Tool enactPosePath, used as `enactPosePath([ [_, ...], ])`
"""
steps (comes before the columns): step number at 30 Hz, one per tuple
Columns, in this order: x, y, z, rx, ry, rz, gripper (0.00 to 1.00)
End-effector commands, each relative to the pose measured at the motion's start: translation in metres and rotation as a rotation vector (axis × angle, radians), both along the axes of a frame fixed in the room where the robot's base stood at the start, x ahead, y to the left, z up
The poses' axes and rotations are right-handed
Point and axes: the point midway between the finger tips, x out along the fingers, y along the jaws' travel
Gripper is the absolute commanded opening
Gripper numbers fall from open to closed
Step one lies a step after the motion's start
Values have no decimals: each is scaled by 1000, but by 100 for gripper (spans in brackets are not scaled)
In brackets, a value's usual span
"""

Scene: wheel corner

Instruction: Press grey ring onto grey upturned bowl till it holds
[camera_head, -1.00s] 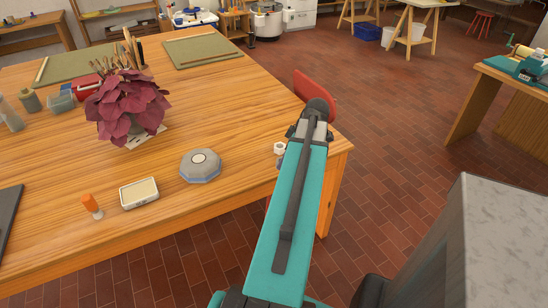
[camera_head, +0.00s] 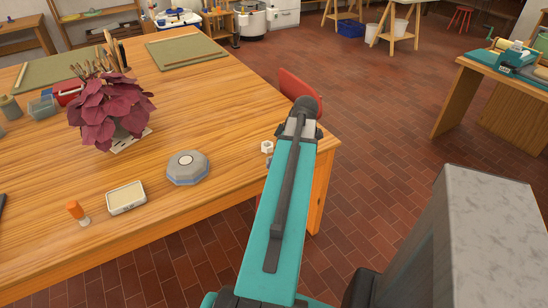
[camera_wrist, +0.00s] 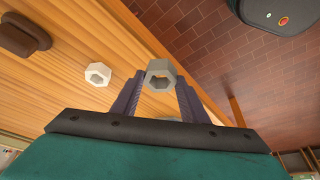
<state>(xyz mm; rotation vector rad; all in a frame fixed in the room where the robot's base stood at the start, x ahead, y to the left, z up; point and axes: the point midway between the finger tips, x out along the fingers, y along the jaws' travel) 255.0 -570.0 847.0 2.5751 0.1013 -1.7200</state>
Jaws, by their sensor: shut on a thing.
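The grey ring (camera_wrist: 160,66), a six-sided piece with a round hole, sits between the fingertips of my gripper (camera_wrist: 159,86) in the wrist view. My gripper is shut on it and holds it apart from the white ring. In the head view the grey upturned bowl (camera_head: 188,174) rests on the wooden table near its front edge, with a pale round top. A bit of grey between the fingers in the wrist view is too small to name.
A white ring (camera_wrist: 97,74) lies on the table (camera_head: 218,121), and a brown block (camera_wrist: 22,36) is near it. A small tray (camera_head: 126,198), an orange-topped piece (camera_head: 75,209) and a leafy plant (camera_head: 110,110) stand left of the bowl. A red chair (camera_head: 299,83) is beyond the edge.

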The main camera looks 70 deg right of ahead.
Motion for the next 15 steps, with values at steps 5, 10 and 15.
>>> enactPosePath([
  [5,23,7,5,-2,0,4,18],
  [10,61,21,12,-2,0,5,18],
  [15,106,40,21,-2,0,3,18],
])
